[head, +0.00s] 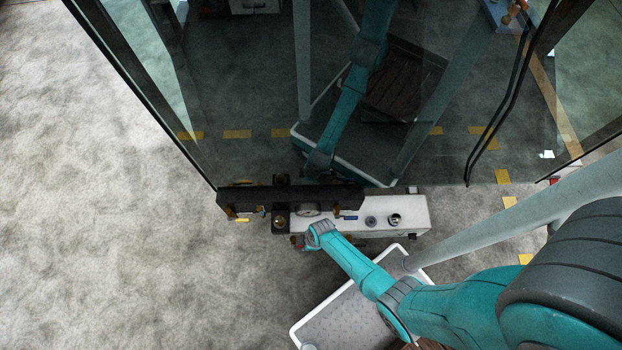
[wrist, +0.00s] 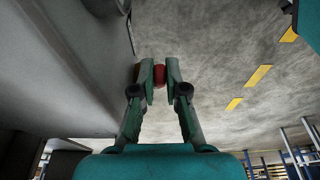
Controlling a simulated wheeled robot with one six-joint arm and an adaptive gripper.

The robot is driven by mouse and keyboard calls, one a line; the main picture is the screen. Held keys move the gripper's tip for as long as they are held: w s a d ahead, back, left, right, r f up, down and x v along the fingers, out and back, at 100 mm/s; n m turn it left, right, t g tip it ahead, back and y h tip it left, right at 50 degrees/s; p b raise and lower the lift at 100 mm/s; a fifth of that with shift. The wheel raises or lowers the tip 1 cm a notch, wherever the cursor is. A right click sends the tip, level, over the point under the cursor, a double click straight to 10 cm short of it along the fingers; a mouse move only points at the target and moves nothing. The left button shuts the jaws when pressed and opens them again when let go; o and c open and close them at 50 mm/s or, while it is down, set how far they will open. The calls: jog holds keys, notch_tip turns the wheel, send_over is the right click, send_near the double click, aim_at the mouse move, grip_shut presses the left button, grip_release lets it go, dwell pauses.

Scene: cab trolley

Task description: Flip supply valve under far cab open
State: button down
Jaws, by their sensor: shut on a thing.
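In the wrist view my gripper (wrist: 155,75) has its two fingers closed around a small red rounded part (wrist: 159,75), which looks like the supply valve's handle. Most of that part is hidden between the fingertips, so I cannot tell which way it is turned. In the head view my gripper (head: 298,242) is at the front lower edge of a white box (head: 378,225) below the cab's glass (head: 250,130). The valve body is hidden there by my wrist. A dark beam (head: 232,200) with a round gauge (head: 308,210) is beside the box.
Brass fittings with a yellow lever (head: 243,220) and a blue lever (head: 350,217) are along the beam. A white-rimmed tray (head: 300,325) lies below my arm. A pale slanted post (head: 480,235) is at the right. Grey floor to the left is clear. The glass reflects my arm.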

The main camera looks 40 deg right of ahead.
jog(key=shift+w+a+r+g+h, duration=0.2)
jog(key=shift+a+r+g+h, duration=0.15)
jog(key=shift+h, duration=0.2)
jog(key=shift+w+a+r+g+h, duration=0.15)
jog(key=shift+a+r+g+h, duration=0.1)
jog(key=shift+g+h, duration=0.25)
jog(key=c, duration=1.2)
grip_release()
notch_tip(320, 180, up, 12)
